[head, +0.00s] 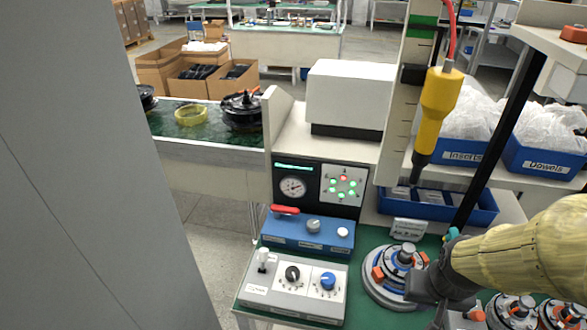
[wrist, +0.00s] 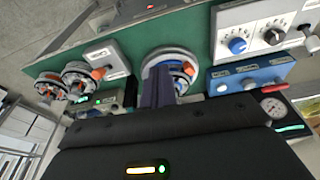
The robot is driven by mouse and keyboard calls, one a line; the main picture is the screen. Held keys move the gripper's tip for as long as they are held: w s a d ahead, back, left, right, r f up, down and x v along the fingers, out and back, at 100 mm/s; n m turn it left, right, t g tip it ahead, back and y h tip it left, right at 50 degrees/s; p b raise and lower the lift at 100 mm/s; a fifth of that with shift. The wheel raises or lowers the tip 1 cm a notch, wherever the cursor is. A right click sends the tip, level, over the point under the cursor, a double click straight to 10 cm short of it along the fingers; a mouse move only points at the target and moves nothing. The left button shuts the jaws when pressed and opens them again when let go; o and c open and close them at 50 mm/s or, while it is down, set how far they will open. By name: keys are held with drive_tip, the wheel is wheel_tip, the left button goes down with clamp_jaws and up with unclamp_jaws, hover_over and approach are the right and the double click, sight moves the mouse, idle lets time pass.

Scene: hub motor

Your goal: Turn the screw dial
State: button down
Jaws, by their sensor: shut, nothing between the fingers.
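A grey control box (head: 295,287) stands on the green bench top at the lower middle of the head view. It carries a black dial (head: 292,273), a blue dial (head: 328,281) and a white switch lever (head: 263,258). The labels are too small to read, so I cannot tell which dial is the screw dial. In the wrist view the black dial (wrist: 273,37) and blue dial (wrist: 237,45) show at the upper right. My gripper (wrist: 158,72) is shut and empty, in front of the round hub fixture and apart from the dials. The head view mostly hides its fingers.
A blue box (head: 308,233) with a grey knob and red lever sits behind the grey box. The round hub fixture (head: 378,290) stands to its right. A yellow screwdriver (head: 440,100) hangs above. A gauge panel (head: 315,186) and blue bins (head: 460,150) stand behind.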

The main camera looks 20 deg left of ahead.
sight(328, 278)
drive_tip(key=c, duration=1.3)
unclamp_jaws()
drive_tip(key=o, duration=0.4)
drive_tip(key=shift+w+a+m, duration=0.1)
drive_tip(key=shift+w+m, duration=0.1)
drive_tip(key=shift+m, duration=0.1)
drive_tip(key=w+a+m+g+y+p, duration=0.1)
drive_tip(key=w+a+m+g+y, duration=0.2)
drive_tip(key=w+a+m, duration=0.9)
drive_tip(key=w+m+y, duration=0.1)
drive_tip(key=m, duration=0.2)
drive_tip(key=shift+a+f+y, duration=0.25)
drive_tip(key=shift+a+y, duration=0.05)
drive_tip(key=shift+a, duration=0.1)
drive_tip(key=shift+f, duration=0.15)
drive_tip(key=p+x, duration=0.1)
drive_tip(key=x, duration=1)
drive_tip(key=p+x, duration=0.1)
drive_tip(key=x, duration=0.5)
drive_tip(key=shift+s+d+f+p, duration=0.1)
drive_tip(key=shift+s+p, duration=0.2)
drive_tip(key=shift+s, duration=0.05)
